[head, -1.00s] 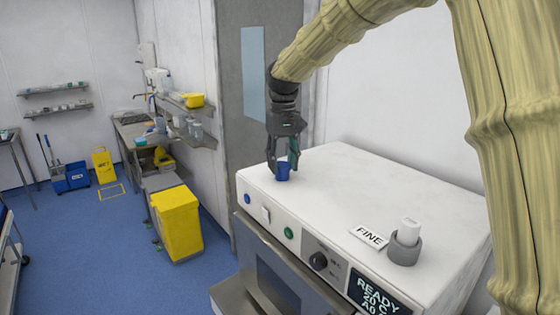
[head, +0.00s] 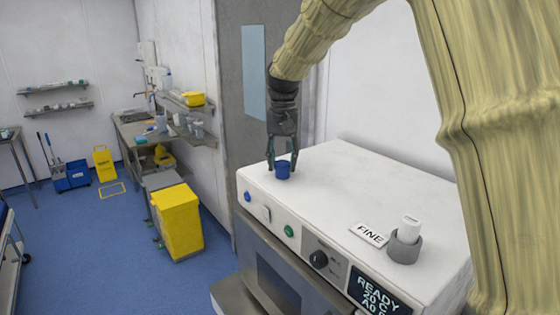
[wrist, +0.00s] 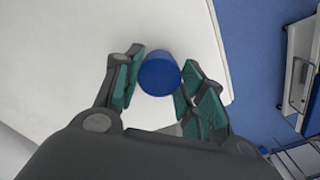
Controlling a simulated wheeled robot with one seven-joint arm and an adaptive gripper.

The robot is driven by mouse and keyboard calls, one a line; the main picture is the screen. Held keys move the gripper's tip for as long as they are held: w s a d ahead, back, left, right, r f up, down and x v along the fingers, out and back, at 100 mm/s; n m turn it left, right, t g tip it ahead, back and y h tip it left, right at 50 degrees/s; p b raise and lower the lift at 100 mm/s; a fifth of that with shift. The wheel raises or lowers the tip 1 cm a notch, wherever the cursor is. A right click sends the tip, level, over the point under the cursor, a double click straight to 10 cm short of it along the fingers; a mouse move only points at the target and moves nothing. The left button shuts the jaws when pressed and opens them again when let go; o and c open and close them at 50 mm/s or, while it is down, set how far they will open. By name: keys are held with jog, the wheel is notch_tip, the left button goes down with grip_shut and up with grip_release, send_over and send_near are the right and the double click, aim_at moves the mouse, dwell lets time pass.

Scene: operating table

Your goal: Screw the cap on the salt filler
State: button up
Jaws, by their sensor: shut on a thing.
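A blue cylindrical cap (head: 283,172) stands upright on the white top of the machine, near its far-left front corner. My gripper (head: 281,166) points straight down over it, with one finger on each side. In the wrist view the round blue cap top (wrist: 158,74) lies between the green-padded fingers of my gripper (wrist: 158,80), which are shut on it. Any salt filler opening under the cap is hidden, so I cannot tell how the cap is seated.
The front panel has buttons, a knob (head: 319,260) and a "READY" display (head: 378,293). A grey door stands behind.

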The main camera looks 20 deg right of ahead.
jog(key=shift+r+m, duration=0.1)
jog(key=shift+m, duration=0.7)
jog(key=m, duration=0.2)
jog(key=shift+w+m, duration=0.1)
jog(key=shift+m, duration=0.6)
jog(key=m, duration=0.3)
jog(key=o, duration=0.8)
